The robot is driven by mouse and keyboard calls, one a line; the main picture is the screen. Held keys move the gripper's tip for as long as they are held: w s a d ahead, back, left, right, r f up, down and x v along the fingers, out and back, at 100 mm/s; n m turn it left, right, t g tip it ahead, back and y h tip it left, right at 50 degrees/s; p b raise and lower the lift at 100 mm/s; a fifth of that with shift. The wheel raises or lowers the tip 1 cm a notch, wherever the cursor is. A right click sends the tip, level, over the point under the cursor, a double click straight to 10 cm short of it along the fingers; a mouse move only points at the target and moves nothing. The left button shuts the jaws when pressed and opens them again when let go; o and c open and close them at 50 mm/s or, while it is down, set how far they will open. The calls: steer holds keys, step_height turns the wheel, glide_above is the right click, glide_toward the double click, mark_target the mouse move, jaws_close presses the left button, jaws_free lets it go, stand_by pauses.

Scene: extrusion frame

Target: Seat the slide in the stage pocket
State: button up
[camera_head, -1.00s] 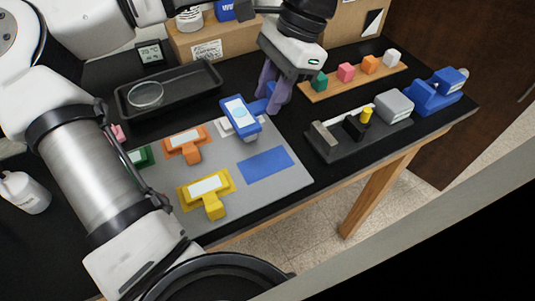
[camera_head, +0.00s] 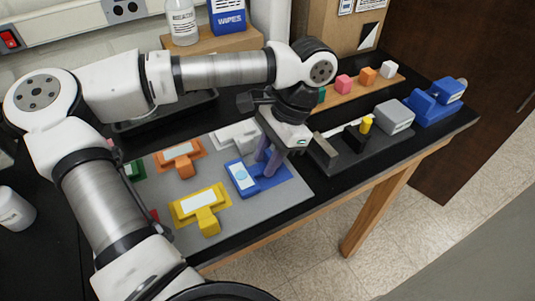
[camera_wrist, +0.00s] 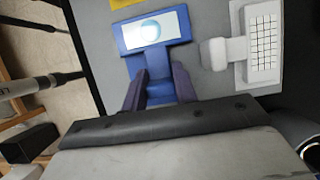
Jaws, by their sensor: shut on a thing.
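My gripper (camera_head: 268,166) is shut on the narrow stem of a blue T-shaped slide (camera_head: 240,178). The slide's white label with a pale blue circle faces up. In the wrist view, my gripper (camera_wrist: 158,88) has one finger on each side of the stem, and the slide's head (camera_wrist: 153,30) lies beyond the fingertips. The slide is over or on the blue rectangle (camera_head: 281,180) of the grey mat; I cannot tell whether it touches. A dark fixture (camera_head: 345,158) with a yellow knob (camera_head: 366,125) stands to the right; I cannot tell whether it holds the stage pocket.
Orange (camera_head: 178,155), yellow (camera_head: 201,205) and white (camera_head: 235,136) T-shaped pieces lie on the grey mat (camera_head: 238,222). The white one also shows in the wrist view (camera_wrist: 262,42). A wooden strip with colored blocks and a blue device (camera_head: 435,100) stand at right.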

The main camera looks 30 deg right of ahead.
steer(key=shift+f, duration=0.15)
steer(key=shift+f, duration=0.1)
steer(key=o, duration=1)
steer(key=shift+o, duration=0.2)
